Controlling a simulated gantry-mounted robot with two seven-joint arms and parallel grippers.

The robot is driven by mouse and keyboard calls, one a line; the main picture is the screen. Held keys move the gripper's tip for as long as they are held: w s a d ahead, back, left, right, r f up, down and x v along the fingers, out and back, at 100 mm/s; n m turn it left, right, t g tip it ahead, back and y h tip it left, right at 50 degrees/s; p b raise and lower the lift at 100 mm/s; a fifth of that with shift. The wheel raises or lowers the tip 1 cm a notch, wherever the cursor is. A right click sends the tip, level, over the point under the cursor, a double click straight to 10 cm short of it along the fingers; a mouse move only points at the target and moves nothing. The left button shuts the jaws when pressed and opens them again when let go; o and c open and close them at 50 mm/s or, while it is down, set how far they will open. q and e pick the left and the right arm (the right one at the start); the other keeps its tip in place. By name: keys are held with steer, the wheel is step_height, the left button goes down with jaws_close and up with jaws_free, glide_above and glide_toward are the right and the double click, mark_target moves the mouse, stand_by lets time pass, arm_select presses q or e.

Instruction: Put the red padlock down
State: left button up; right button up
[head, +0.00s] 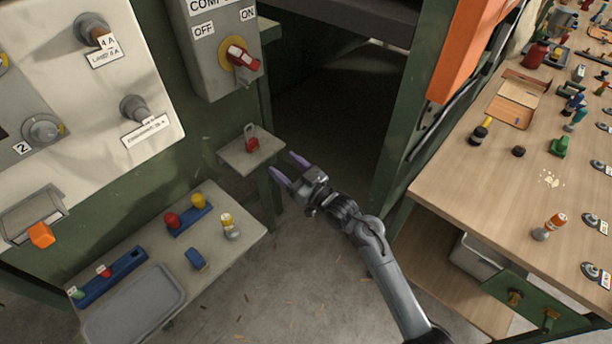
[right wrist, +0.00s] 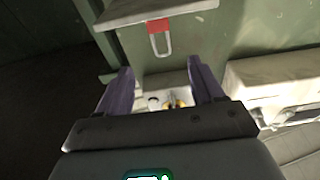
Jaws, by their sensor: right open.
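The red padlock (head: 252,145) with its grey shackle rests on the small grey shelf (head: 232,157) below the switch box. It also shows in the right wrist view (right wrist: 158,26), ahead of the fingers near the shelf edge. My right gripper (head: 288,168) is open and empty, just right of the shelf, its purple fingers pointing toward the padlock. In the right wrist view its two fingers (right wrist: 161,72) are apart with the padlock beyond them, not touching it. My left gripper is not in view.
A switch box (head: 222,45) with a red handle (head: 240,57) hangs above the shelf. A lower table (head: 220,258) holds a grey tray (head: 133,308), blue holders and small knobs. A wooden workbench (head: 460,185) with many small items stands at right. Open floor lies between.

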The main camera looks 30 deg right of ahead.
steer(key=s+a+f+g+h, duration=0.1)
steer(key=s+f+g+h, duration=0.3)
steer(key=s+f+g, duration=0.7)
steer(key=s+a+f+m+g+h, duration=0.1)
steer(key=s+g, duration=0.3)
steer(key=s, duration=2.2)
steer(key=shift+s+a+f+h, duration=0.15)
steer(key=shift+a+f+h, duration=0.15)
steer(key=shift+a+f, duration=0.25)
steer(key=shift+r, duration=0.1)
